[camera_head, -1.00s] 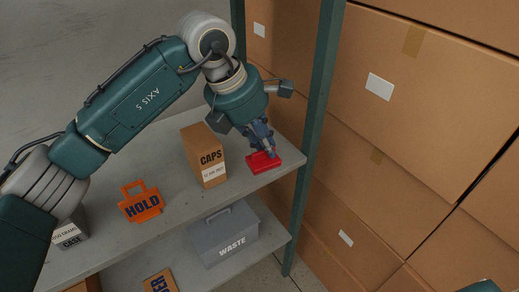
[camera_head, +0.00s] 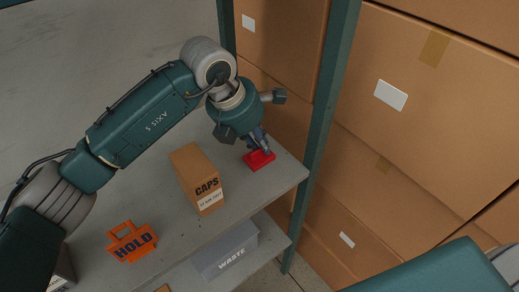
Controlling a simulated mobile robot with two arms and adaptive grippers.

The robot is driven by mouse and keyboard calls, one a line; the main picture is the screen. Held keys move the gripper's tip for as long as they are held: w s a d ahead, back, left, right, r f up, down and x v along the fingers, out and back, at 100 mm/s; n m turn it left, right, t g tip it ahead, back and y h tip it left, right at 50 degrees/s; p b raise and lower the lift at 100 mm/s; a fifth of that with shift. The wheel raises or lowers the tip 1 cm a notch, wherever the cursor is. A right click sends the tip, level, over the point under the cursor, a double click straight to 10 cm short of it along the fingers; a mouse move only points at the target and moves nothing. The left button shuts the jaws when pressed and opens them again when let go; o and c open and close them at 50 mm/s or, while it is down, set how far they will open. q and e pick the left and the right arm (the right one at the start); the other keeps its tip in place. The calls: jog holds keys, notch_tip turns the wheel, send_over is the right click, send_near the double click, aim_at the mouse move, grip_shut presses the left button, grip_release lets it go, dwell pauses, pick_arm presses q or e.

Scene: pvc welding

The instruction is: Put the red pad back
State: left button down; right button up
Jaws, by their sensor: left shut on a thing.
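The red pad (camera_head: 259,161) is at the right end of the upper grey shelf (camera_head: 225,221), close to the shelf's corner post. My left gripper (camera_head: 262,147) points down at the pad and is shut on it. The fingers cover part of the pad's upper side. The pad looks to be at the shelf surface; I cannot tell whether it rests on it. My right gripper is not in view.
A brown CAPS box (camera_head: 198,179) stands left of the pad. An orange HOLD tag (camera_head: 131,241) lies further left. A grey WASTE box (camera_head: 227,251) is on the lower shelf. A green post (camera_head: 324,120) and stacked cartons (camera_head: 430,110) stand to the right.

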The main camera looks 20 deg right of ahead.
aim_at(260, 153)
pick_arm(q)
notch_tip(260, 153, down, 4)
jog(key=shift+w+r+p, duration=0.1)
jog(key=shift+w+p, duration=0.05)
jog(key=shift+p, duration=0.5)
jog(key=c, duration=1.7)
grip_release()
jog(key=shift+c, duration=0.2)
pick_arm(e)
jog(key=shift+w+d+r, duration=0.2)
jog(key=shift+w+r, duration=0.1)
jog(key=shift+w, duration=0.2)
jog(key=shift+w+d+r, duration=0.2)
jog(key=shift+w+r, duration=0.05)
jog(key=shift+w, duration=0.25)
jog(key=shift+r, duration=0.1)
pick_arm(q)
jog(key=b+v, duration=0.4)
jog(key=v, duration=0.8)
jog(key=shift+b, duration=0.3)
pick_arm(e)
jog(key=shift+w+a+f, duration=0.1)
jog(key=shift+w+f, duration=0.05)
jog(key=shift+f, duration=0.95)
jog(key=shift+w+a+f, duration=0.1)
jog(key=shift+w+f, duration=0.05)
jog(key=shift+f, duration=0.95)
